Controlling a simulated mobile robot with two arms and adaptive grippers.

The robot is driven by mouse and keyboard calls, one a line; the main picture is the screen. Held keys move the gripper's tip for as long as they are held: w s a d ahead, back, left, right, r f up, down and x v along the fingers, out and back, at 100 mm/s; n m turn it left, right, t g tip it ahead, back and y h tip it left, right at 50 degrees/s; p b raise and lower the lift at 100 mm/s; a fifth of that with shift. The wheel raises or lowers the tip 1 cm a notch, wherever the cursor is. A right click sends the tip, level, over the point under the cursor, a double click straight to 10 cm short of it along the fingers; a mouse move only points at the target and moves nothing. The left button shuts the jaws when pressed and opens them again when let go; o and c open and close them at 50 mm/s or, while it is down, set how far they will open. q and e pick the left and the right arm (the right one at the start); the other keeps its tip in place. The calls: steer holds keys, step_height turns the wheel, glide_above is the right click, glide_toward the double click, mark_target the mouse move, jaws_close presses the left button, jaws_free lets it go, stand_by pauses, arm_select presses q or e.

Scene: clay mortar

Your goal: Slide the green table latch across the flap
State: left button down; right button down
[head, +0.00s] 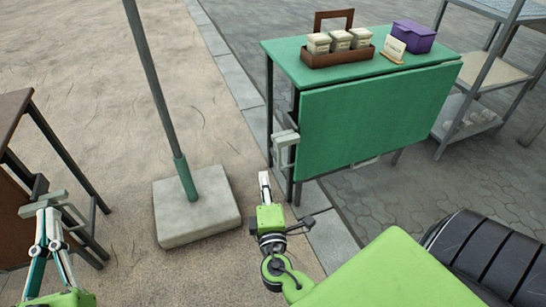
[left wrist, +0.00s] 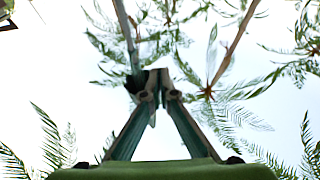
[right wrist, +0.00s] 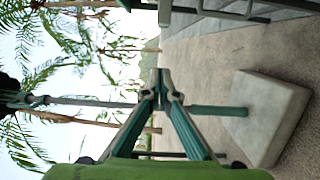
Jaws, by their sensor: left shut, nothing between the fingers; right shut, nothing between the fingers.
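The green table (head: 284,52) stands at upper right in the head view. Its flap (head: 378,118) is a green panel standing upright along the table's near side. A pale grey-green latch (head: 284,146) sits at the flap's left edge. My right gripper (head: 264,178) is shut and empty, just below and left of the latch, apparently apart from it. Its closed fingers show in the right wrist view (right wrist: 160,85). My left gripper (head: 48,215) is shut and empty at far left, far from the green table; its closed fingers show in the left wrist view (left wrist: 153,85).
A pole in a pale square base (head: 198,207) stands between my grippers. A brown table (head: 14,115) with a similar pale fitting (head: 42,197) is at left by my left gripper. A brown caddy (head: 337,58) and purple box (head: 414,37) sit on the green table. A shelf rack (head: 490,75) stands right.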

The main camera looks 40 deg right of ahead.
mark_target(286, 143)
arm_select(q)
steer(key=shift+s+r+t+h, duration=0.2)
steer(key=shift+r+t+h, duration=0.15)
steer(key=shift+r, duration=0.45)
arm_select(e)
steer(key=w+d, duration=0.8)
steer(key=shift+d, duration=0.25)
arm_select(q)
steer(key=shift+f, duration=0.1)
